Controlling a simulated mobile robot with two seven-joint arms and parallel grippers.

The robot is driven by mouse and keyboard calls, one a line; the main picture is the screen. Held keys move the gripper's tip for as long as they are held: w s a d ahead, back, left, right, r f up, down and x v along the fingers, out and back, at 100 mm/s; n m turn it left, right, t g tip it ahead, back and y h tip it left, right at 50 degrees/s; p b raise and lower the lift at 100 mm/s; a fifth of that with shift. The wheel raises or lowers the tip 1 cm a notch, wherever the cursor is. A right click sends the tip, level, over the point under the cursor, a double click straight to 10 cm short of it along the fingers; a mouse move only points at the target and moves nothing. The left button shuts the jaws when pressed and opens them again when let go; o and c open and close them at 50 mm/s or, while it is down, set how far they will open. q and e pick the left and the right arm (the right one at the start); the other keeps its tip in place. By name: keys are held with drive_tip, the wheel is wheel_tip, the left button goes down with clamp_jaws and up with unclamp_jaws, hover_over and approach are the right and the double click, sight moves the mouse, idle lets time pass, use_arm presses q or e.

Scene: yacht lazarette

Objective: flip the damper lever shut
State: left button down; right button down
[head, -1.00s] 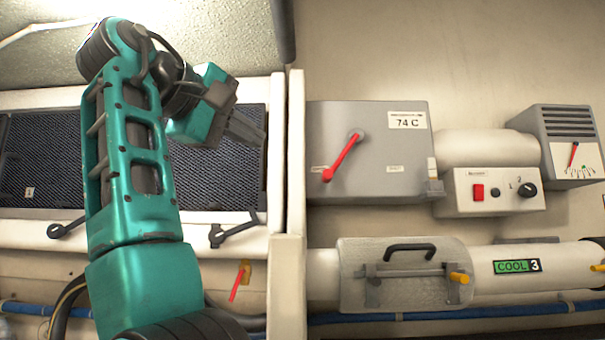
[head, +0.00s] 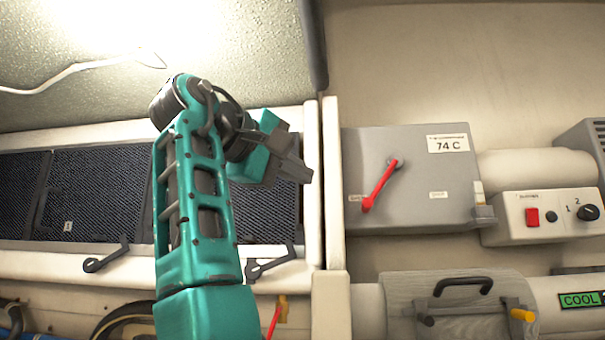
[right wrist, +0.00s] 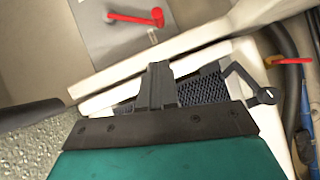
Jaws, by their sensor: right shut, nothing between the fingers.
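A red lever (head: 381,185) sits on the front of a grey box (head: 425,210) labelled 74 C. It slants from its upper-right pivot down to a knob at the lower left, beside a small label too blurred to read. It also shows in the right wrist view (right wrist: 135,18). My right gripper (head: 303,173) is shut and empty, left of the grey box and in front of a dark mesh panel, apart from the lever. Its shut fingers show in the right wrist view (right wrist: 157,82). My left gripper is not in view.
A white upright post (head: 333,190) stands between gripper and grey box. A second red lever (head: 273,321) hangs low beside my arm. Black latches (head: 105,257) line the mesh panel's lower edge. A black-handled cover (head: 462,290) and a switch box (head: 545,216) are at the right.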

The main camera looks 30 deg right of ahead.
drive_tip(key=d+f, duration=0.2)
drive_tip(key=d, duration=0.8)
drive_tip(key=shift+d, duration=0.15)
drive_tip(key=shift+w+d, duration=0.1)
